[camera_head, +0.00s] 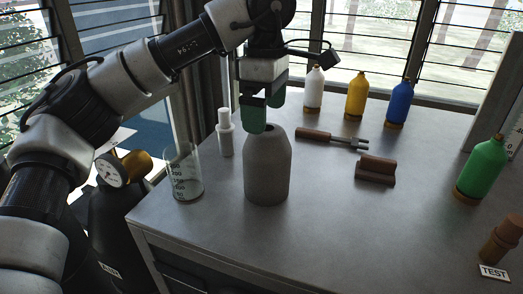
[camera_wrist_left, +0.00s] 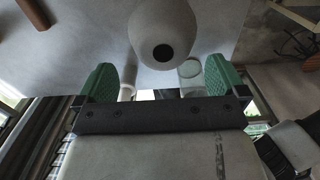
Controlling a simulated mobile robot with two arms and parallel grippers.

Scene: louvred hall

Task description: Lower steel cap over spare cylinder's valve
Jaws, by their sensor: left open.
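The steel cap (camera_head: 267,172) appears to be the grey, round-shouldered body with a hole in its top, standing upright on the grey table. In the left wrist view the cap (camera_wrist_left: 160,25) shows its dark top hole. My left gripper (camera_head: 265,112) is open and empty, with green fingers just above the cap's top. In the left wrist view the fingers (camera_wrist_left: 160,78) are spread wide on either side. A black cylinder (camera_head: 122,225) with a brass valve (camera_head: 137,164) and gauge stands left of the table; I cannot tell whether it is the spare one. My right gripper is not in view.
A glass beaker (camera_head: 184,176) and a white bottle (camera_head: 226,135) stand close left of the cap. A wooden-handled tool (camera_head: 330,139) and a brown block (camera_head: 375,171) lie to its right. Coloured bottles stand behind, a green one (camera_head: 482,168) at right. The front middle is clear.

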